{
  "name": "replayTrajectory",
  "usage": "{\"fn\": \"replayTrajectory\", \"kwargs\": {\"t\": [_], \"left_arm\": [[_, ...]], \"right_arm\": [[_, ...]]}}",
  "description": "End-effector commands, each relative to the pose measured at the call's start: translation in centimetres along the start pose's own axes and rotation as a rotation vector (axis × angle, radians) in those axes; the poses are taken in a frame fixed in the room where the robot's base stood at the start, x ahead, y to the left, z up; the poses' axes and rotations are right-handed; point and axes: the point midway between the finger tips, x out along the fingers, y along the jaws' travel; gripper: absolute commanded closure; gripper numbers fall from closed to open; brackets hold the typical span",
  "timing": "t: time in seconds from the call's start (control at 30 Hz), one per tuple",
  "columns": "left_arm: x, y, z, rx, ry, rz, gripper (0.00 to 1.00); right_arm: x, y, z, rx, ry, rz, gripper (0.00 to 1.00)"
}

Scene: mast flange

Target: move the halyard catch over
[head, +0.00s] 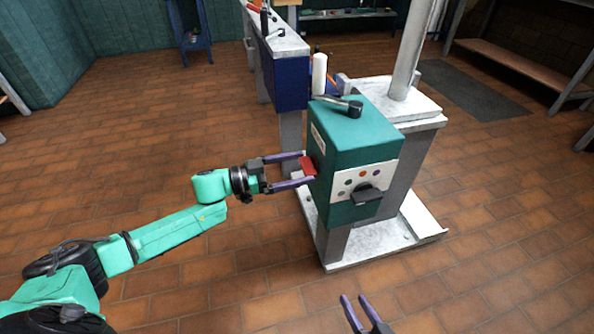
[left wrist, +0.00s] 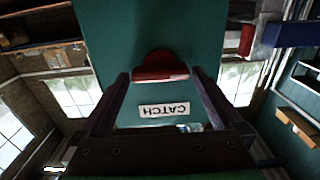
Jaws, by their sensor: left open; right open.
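The halyard catch is a red tab (head: 307,166) on the left side of a green box (head: 345,132) on a stand. In the left wrist view the red catch (left wrist: 160,67) sits above a white label reading CATCH (left wrist: 164,109). My left gripper (head: 305,169) is open, its two purple fingers on either side of the catch. In the left wrist view the fingers (left wrist: 160,82) flank it with gaps visible on both sides; whether either finger touches it I cannot tell. My right gripper (head: 357,302) is open and empty, low at the bottom of the head view, apart from the box.
The box's front has a pale panel (head: 361,180) with coloured dots and a dark knob (head: 367,194). A black-ended lever (head: 353,107) lies on top. A pale mast (head: 409,50) rises behind. A workbench (head: 283,42) stands beyond. Brick floor to the left is clear.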

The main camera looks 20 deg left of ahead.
Motion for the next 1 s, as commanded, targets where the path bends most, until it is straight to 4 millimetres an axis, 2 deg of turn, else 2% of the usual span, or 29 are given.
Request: {"fn": "replayTrajectory", "kwargs": {"t": [0.2,0.23,0.3,0.37,0.4,0.73,1.0], "left_arm": [[0.09,-0.02,-0.03,0.000,-0.001,-0.001,0.00],[0.08,-0.02,-0.03,0.001,-0.001,-0.001,0.08],[0.07,-0.02,-0.02,0.001,-0.001,-0.001,0.34],[0.06,-0.01,-0.01,0.001,-0.001,0.000,0.57],[0.06,-0.01,-0.01,0.001,-0.001,0.000,0.66],[0.04,0.03,0.00,0.040,-0.001,0.000,0.66],[0.06,0.07,-0.05,0.191,-0.001,0.000,0.66]], "right_arm": [[0.01,-0.01,-0.02,0.000,0.001,0.000,0.50],[0.01,0.00,-0.02,0.000,0.001,0.000,0.50],[0.01,0.00,-0.03,0.000,0.001,0.000,0.50],[0.01,0.01,-0.04,0.000,0.001,0.000,0.50],[0.01,0.01,-0.04,0.000,0.001,0.000,0.50],[-0.06,-0.03,-0.14,-0.001,-0.003,0.001,0.50],[-0.30,-0.24,-0.63,-0.003,-0.012,0.000,0.50]]}}
